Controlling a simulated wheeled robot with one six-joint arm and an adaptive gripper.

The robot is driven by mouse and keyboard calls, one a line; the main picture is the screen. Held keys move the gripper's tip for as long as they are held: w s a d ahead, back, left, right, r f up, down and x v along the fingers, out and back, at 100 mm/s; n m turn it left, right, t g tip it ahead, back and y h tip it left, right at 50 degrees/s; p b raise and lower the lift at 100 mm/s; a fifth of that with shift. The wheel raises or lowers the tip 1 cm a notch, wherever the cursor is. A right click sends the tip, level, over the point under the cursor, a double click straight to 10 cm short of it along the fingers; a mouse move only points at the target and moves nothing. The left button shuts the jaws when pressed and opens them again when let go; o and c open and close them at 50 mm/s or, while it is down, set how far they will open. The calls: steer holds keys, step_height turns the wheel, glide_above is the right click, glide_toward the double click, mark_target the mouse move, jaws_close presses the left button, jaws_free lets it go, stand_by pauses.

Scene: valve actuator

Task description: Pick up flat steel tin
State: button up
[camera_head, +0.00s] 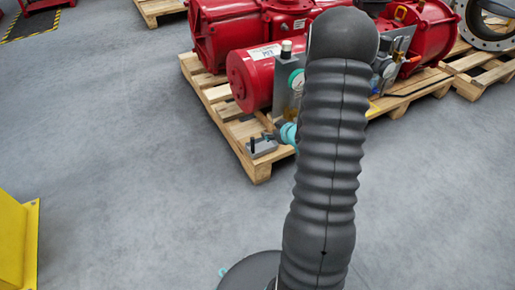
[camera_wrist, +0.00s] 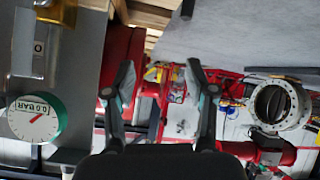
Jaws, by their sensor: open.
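My gripper (camera_wrist: 160,75) shows in the wrist view with its two dark fingers apart and nothing between them. Red machinery lies in the distance beyond the fingertips. In the head view my arm hides most of the gripper. A small flat grey metal thing (camera_head: 263,149) lies at the front left corner of a wooden pallet in the head view. It may be the flat steel tin, but it is too small to be sure. Dark upright parts show at it. I cannot make out the tin in the wrist view.
Red actuators (camera_head: 252,78) with gauges and a grey panel stand on the pallet (camera_head: 222,103). A gauge (camera_wrist: 37,118) is close at the left of the wrist view, upside down. A large flange (camera_head: 487,25) is at the far right. The floor at left is clear, beside a yellow stand (camera_head: 15,240).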

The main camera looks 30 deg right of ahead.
mark_target(254, 149)
steer(key=s+f+t+y+b, duration=0.1)
steer(key=s+f+t+y, duration=0.15)
steer(key=f, duration=0.85)
steer(key=shift+g+y, duration=0.35)
steer(key=shift+y, duration=0.1)
steer(key=x, duration=0.4)
steer(key=b+x, duration=0.1)
steer(key=x, duration=0.2)
steer(key=shift+s+a+f, duration=0.15)
steer(key=shift+a+f, duration=0.15)
steer(key=shift+a, duration=0.05)
steer(key=shift+r+b+x, duration=0.15)
steer(key=shift+b+x, duration=0.1)
steer(key=shift+x, duration=1.3)
steer(key=shift+r+b+x, duration=0.1)
steer(key=shift+b+x, duration=0.15)
steer(key=shift+x, duration=1.3)
steer(key=shift+c, duration=0.3)
jaws_close()
